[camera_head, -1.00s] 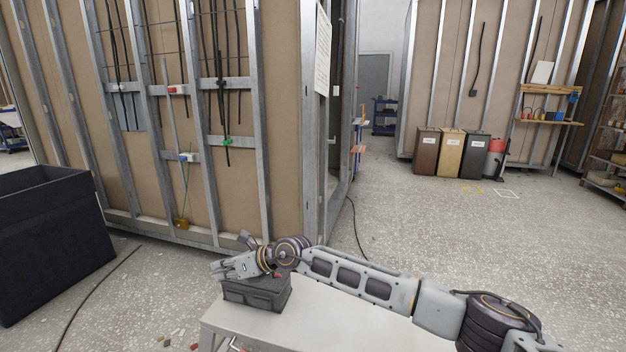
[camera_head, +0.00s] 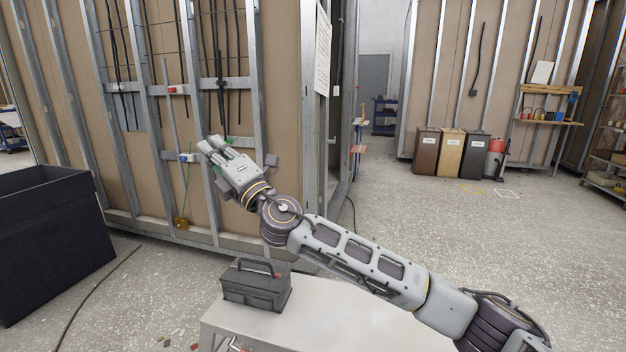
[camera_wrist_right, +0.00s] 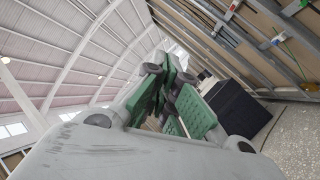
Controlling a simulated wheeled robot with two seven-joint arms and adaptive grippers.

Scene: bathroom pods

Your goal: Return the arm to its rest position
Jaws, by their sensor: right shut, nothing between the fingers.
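My right arm comes in from the lower right in the head view. Its right gripper (camera_head: 213,146) is raised in front of the stud wall (camera_head: 283,120), pointing up and left. The gripper is shut and empty. In the right wrist view its green-padded fingers (camera_wrist_right: 168,100) show close together, with nothing between them. My left gripper is not in view.
A dark toolbox (camera_head: 256,287) stands on a pale bench (camera_head: 330,310) below the arm. A black bin (camera_head: 50,232) stands on the floor at left; it also shows in the right wrist view (camera_wrist_right: 236,108). Open floor (camera_head: 480,240) lies to the right.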

